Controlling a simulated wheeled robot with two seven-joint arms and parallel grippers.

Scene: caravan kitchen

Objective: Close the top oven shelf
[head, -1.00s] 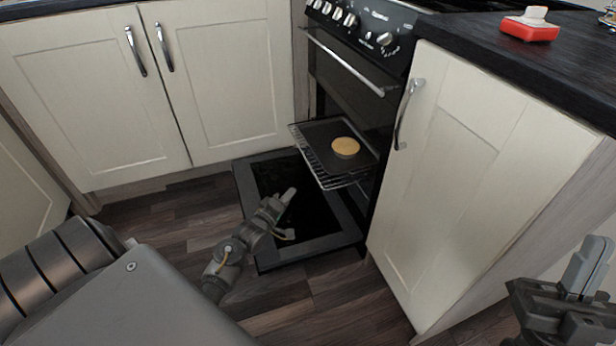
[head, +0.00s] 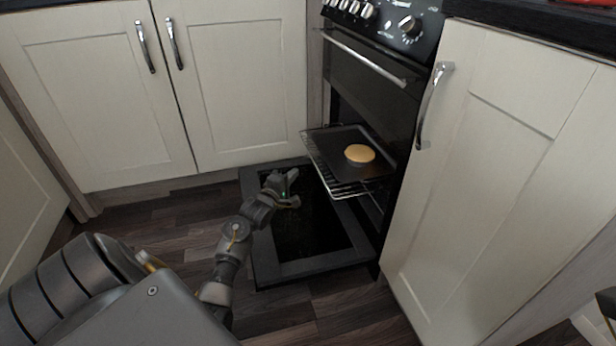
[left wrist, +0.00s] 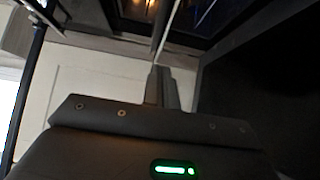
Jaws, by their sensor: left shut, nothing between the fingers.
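The oven shelf is a wire rack (head: 350,190) sticking out of the open oven, level, in the head view. A dark baking tray (head: 338,142) with a round yellow pie (head: 359,154) rests on it. My left gripper (head: 290,178) is shut and empty. It appears just left of the shelf in the picture, over the lowered oven door (head: 305,267). I see no clear contact with the rack. In the left wrist view its closed fingers (left wrist: 162,88) point towards a thin bright bar. My right gripper (head: 608,302) barely shows at the right edge; its jaws are cut off.
The lowered door lies low in front of the oven. A cream cabinet (head: 490,170) with a metal handle (head: 432,105) stands right of the oven. More cream cabinets (head: 240,80) stand to the left. Dark wood floor (head: 150,215) is clear around the door.

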